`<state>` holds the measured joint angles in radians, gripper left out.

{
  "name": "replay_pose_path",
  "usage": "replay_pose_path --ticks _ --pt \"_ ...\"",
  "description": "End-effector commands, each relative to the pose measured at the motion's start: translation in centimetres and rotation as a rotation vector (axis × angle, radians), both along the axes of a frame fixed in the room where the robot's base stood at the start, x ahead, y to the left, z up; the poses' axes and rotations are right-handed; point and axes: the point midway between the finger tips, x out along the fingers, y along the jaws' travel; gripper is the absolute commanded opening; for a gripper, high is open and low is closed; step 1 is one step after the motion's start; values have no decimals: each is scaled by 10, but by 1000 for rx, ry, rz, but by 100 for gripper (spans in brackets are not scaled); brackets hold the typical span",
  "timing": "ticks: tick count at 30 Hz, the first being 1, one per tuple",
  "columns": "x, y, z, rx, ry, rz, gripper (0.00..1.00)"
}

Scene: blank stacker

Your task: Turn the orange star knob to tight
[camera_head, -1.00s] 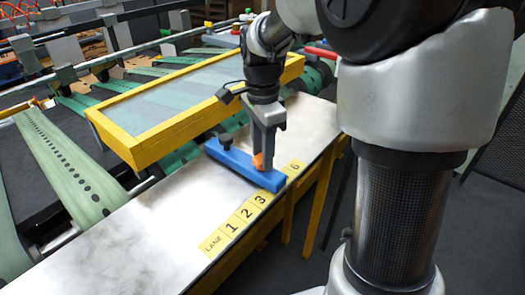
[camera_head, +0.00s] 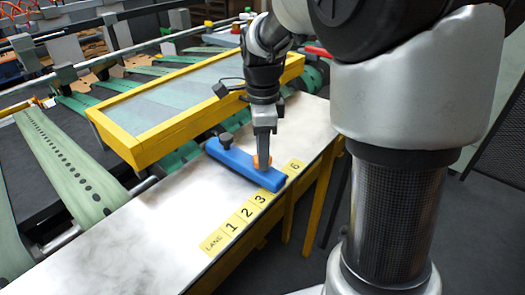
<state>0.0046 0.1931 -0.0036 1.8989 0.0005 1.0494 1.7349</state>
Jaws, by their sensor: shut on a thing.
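The orange star knob (camera_head: 257,162) sits on top of the blue bar (camera_head: 233,159), near its front right end. My gripper (camera_head: 263,154) points straight down over the knob and is shut on it. The fingers hide part of the knob, so its exact angle cannot be told. The blue bar lies on the metal table (camera_head: 170,218), and a dark knob (camera_head: 226,140) stands at its far left end.
A yellow-framed panel (camera_head: 118,143) stands close behind the bar. Yellow lane labels (camera_head: 246,212) run along the table's front edge. Green belts (camera_head: 58,165) lie to the left. The table left of the bar is clear.

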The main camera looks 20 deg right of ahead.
Motion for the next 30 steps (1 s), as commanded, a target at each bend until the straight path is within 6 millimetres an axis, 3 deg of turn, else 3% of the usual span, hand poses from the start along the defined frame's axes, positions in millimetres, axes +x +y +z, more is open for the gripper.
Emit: replay_pose_path --ticks 4,5,8,20,23,30 --pt "0 0 -1 0 2 -2 13" --pt "0 0 -1 1 2 -2 40" --pt "0 0 -1 0 1 -2 54" --pt "1 0 9 0 -3 0 54" --pt "1 0 25 0 -5 0 54" --pt "1 0 83 0 -5 0 54"
